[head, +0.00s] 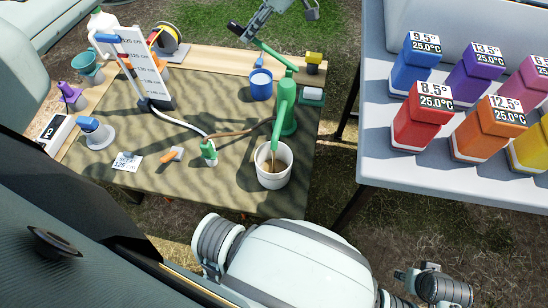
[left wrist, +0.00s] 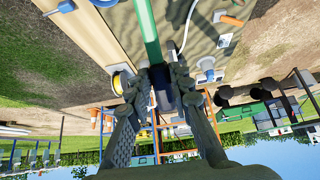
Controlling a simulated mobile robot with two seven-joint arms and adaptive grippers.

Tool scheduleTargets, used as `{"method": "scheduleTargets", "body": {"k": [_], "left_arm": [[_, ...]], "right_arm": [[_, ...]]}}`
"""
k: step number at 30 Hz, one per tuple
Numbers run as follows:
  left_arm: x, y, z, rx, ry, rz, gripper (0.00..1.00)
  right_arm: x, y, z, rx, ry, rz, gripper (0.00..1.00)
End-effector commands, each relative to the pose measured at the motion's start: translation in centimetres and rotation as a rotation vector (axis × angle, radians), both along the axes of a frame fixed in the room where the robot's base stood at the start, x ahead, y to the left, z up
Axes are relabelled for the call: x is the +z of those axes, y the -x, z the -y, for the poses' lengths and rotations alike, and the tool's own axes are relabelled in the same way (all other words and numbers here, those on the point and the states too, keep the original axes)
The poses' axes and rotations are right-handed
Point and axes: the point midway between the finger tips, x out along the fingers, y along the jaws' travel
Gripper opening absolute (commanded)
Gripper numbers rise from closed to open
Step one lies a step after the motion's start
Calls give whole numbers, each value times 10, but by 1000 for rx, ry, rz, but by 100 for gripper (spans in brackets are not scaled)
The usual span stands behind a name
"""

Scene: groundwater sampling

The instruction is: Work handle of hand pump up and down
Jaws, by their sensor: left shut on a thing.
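The green hand pump (head: 288,112) stands upright near the right edge of the mat-covered table. Its spout points down into a white bucket (head: 272,180), with brownish water at the spout. The pump's green handle (head: 274,54) slopes up to the left from the pump head; in the left wrist view its green bar (left wrist: 148,30) runs to a dark grip (left wrist: 163,92). My left gripper (head: 240,32) is at the raised far end of the handle. In the left wrist view its fingers (left wrist: 164,80) are closed around the dark grip.
A brown hose (head: 243,133) joins the pump to a green-capped bottle (head: 209,151). Coloured sample blocks (head: 422,117) stand on a grey table (head: 376,142) at right, across a gap.

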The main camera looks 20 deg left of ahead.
Motion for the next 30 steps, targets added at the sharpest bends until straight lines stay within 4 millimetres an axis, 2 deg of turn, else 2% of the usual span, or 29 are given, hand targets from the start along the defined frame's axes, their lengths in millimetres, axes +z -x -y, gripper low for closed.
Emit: {"method": "scheduleTargets", "body": {"k": [3,12,18,25,30], "left_arm": [[6,-1,2,1,-37,-8,0],[3,1,-6,9,-18,-4,0],[-24,5,-23,15,184,47,0],[-62,10,-41,16,443,106,0],[-73,12,-49,10,571,137,0]], "right_arm": [[-4,1,0,0,-3,-1,40],[-5,1,0,0,-3,-1,40],[-11,1,0,-1,-2,-1,40],[-37,1,0,-1,-2,-2,40],[-48,1,0,-1,-2,-1,40]]}}
